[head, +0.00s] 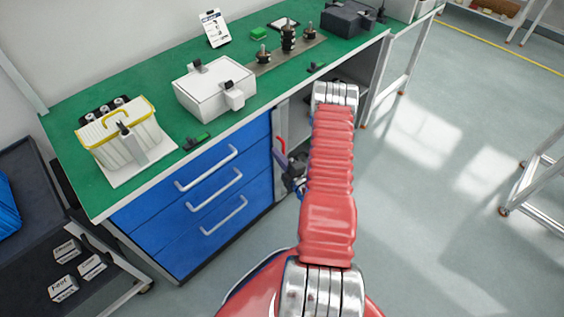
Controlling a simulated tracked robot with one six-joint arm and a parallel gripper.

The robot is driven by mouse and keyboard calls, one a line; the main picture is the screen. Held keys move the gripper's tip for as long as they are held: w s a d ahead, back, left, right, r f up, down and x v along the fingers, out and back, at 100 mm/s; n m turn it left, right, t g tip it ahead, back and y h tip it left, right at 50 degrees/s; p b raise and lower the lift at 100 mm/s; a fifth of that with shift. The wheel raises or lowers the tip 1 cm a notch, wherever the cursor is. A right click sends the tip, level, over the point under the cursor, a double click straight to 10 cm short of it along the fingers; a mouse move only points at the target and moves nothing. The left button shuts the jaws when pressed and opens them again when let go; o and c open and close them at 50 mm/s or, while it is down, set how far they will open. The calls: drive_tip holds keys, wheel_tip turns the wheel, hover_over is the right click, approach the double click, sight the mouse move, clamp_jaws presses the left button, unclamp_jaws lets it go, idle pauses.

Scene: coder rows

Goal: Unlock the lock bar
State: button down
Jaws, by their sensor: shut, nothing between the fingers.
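The blue drawer cabinet (205,200) stands under the green bench top, its three drawers closed flush. A narrow light upright strip (275,148) runs along its right edge, and a small red piece (281,145) shows beside it; I cannot tell for sure which part is the lock bar. My gripper (284,164) is dark, small and partly hidden behind my red arm. It is at the cabinet's right edge, just below the red piece, shut with nothing in it. I cannot tell whether it touches the cabinet.
The green bench top (150,75) carries a white box (214,88), a yellow-rimmed container (122,135) and a plate with dark cylinders (288,52). A dark cart (60,235) stands at the lower left. The floor (420,230) to the right is open.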

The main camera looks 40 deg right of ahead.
sight(275, 138)
drive_tip(key=shift+w+d+f, duration=0.15)
drive_tip(key=shift+w+d, duration=0.25)
drive_tip(key=shift+d, duration=0.35)
drive_tip(key=shift+w+d+f, duration=0.15)
drive_tip(key=shift+w+d, duration=0.25)
drive_tip(key=shift+d, duration=0.35)
drive_tip(key=shift+w+d+f, duration=0.15)
drive_tip(key=shift+w+d, duration=0.25)
drive_tip(key=shift+d, duration=0.35)
drive_tip(key=shift+w, duration=0.15)
